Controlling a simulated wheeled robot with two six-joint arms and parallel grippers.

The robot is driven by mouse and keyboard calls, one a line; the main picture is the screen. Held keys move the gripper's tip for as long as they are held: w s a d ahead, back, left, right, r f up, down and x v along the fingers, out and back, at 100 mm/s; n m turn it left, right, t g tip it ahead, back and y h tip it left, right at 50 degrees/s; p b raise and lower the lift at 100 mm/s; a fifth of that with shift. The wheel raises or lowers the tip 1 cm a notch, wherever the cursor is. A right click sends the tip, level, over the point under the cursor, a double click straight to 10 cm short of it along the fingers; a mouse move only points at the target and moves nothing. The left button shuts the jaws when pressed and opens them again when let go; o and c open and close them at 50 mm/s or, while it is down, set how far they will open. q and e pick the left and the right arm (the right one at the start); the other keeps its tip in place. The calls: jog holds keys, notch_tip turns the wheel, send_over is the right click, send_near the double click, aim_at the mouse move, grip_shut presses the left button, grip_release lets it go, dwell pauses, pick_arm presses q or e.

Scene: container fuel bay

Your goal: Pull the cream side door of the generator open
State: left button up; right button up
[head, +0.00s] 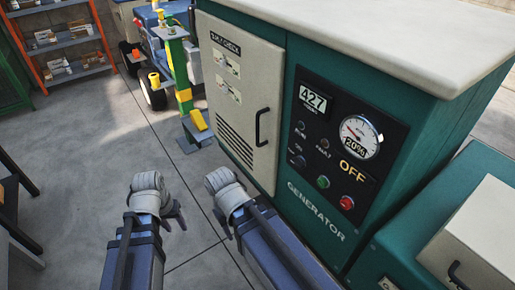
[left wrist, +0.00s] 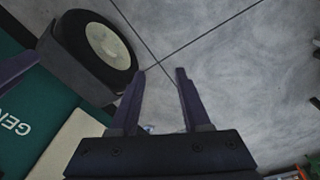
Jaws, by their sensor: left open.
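The cream side door (head: 240,100) is on the front of the green generator (head: 320,215), left of the control panel, and looks shut. Its black upright handle (head: 262,127) is near the door's right edge. A corner of the cream door also shows in the left wrist view (left wrist: 72,148), beside the upside-down generator lettering. My left gripper (head: 178,214) is open and empty over the floor, left of the door and apart from it. The left wrist view shows its two fingers (left wrist: 161,76) spread. My right arm's wrist is in front of the generator; its fingertips are mostly hidden.
The control panel (head: 335,140) reads OFF, with a gauge, a green and a red button. A green and yellow stand (head: 178,75) is behind, left of the generator. An orange shelf (head: 65,45) stands far left. A cream box (head: 480,235) is at right. Floor before the door is clear.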

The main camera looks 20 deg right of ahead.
pick_arm(q)
notch_tip(320, 180, down, 4)
jog(key=w+d+m+t+h+b, duration=0.1)
jog(key=w+d+h+b, duration=0.1)
jog(key=w+b, duration=0.1)
notch_tip(320, 180, up, 20)
jog(key=m+t+h, duration=0.7)
jog(key=m+h, duration=0.2)
jog(key=h, duration=0.4)
send_over(258, 143)
jog(key=shift+w+r+b, duration=0.2)
jog(key=shift+w+b, duration=0.15)
pick_arm(e)
notch_tip(258, 143, down, 6)
jog(key=shift+r, duration=0.25)
pick_arm(q)
jog(key=shift+c, duration=0.3)
grip_shut()
